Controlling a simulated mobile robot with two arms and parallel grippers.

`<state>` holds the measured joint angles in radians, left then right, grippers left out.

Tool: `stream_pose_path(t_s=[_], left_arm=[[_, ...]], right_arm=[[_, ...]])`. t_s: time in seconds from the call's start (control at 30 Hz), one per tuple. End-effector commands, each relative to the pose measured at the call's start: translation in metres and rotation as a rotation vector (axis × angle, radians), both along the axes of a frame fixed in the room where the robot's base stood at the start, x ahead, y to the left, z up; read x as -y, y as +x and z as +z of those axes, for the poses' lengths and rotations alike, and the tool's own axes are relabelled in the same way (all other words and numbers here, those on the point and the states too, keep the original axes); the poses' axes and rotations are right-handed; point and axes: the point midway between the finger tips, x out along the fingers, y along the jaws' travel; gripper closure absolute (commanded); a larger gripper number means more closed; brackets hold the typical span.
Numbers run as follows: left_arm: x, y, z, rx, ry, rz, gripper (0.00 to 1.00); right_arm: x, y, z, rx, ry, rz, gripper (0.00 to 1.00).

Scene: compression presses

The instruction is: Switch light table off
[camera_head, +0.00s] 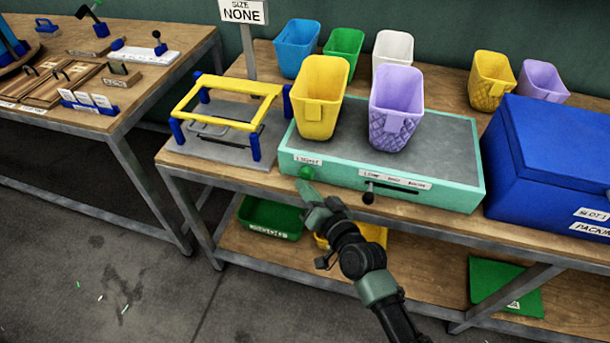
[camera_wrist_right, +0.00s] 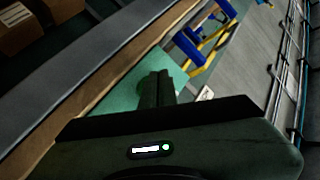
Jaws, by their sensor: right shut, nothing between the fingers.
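The light table is a teal box (camera_head: 455,196) with a dark grey top that does not glow. Its front carries a white label at the left, a round green knob or button (camera_head: 306,172) below that label, and a black-tipped lever (camera_head: 368,196) under a longer label. My right gripper (camera_head: 305,187) is shut and empty, its tips just below the green button; I cannot tell whether they touch it. My left gripper is not in view.
A yellow bin (camera_head: 318,95) and a purple bin (camera_head: 396,100) stand on the light table. A yellow-and-blue frame (camera_head: 228,105) is at left, a big blue box (camera_head: 550,160) at right. More bins stand behind. A lower shelf holds green and yellow trays.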

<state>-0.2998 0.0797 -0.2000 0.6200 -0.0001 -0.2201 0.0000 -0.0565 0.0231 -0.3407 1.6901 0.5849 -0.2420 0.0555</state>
Motion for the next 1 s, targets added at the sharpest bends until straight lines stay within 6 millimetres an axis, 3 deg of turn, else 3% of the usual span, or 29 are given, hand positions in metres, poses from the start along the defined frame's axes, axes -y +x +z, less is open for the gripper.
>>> stream_pose_path(t_s=[0.6, 1.0], left_arm=[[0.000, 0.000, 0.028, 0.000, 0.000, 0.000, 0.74], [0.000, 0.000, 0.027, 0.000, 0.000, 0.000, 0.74]], right_arm=[[-0.018, -0.054, 0.001, -0.002, -0.001, 0.001, 1.00], [-0.018, -0.057, 0.000, -0.001, 0.000, 0.001, 1.00]])
